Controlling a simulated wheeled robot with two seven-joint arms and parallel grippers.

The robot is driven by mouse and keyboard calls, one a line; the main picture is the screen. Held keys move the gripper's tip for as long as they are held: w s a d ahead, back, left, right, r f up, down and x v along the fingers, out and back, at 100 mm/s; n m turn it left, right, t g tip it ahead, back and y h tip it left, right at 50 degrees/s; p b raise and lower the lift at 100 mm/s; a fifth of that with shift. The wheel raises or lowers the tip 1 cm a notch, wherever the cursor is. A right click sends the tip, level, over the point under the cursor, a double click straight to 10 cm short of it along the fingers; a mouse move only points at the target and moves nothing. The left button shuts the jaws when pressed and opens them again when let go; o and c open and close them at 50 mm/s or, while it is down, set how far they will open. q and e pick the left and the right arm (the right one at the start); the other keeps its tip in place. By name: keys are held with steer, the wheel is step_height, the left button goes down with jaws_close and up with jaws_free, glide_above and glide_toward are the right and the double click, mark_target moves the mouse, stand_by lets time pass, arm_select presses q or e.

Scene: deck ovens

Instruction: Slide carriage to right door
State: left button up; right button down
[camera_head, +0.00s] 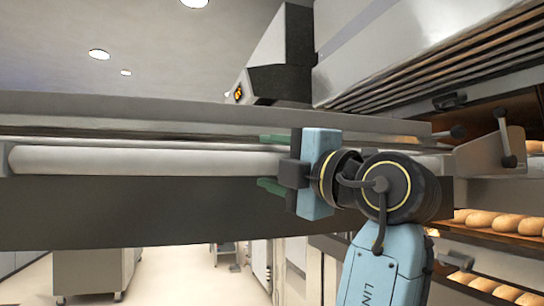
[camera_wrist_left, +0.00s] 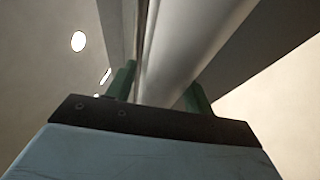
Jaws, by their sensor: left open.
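The carriage (camera_head: 100,228) is a long grey beam assembly spanning the head view from the left edge to the right of centre. A pale round bar (camera_head: 140,161) runs along its side, and the bar also shows in the left wrist view (camera_wrist_left: 180,45). My left gripper (camera_head: 264,162) is at the bar's right-hand part, with one green finger above the bar and one below. In the left wrist view the fingers (camera_wrist_left: 161,88) stand apart on either side of the bar. The gripper is open; contact with the bar cannot be told. My right gripper is not in view.
The deck oven (camera_head: 400,50) stands at the right, with bread loaves (camera_head: 490,219) on lit shelves. A bracket with dark handles (camera_head: 492,150) is near the carriage's right end. A grey cabinet (camera_head: 90,273) stands on the floor at lower left, with open floor beside it.

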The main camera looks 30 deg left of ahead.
arm_select(q)
steer(key=shift+a, duration=0.1)
jaws_close()
stand_by(0.4)
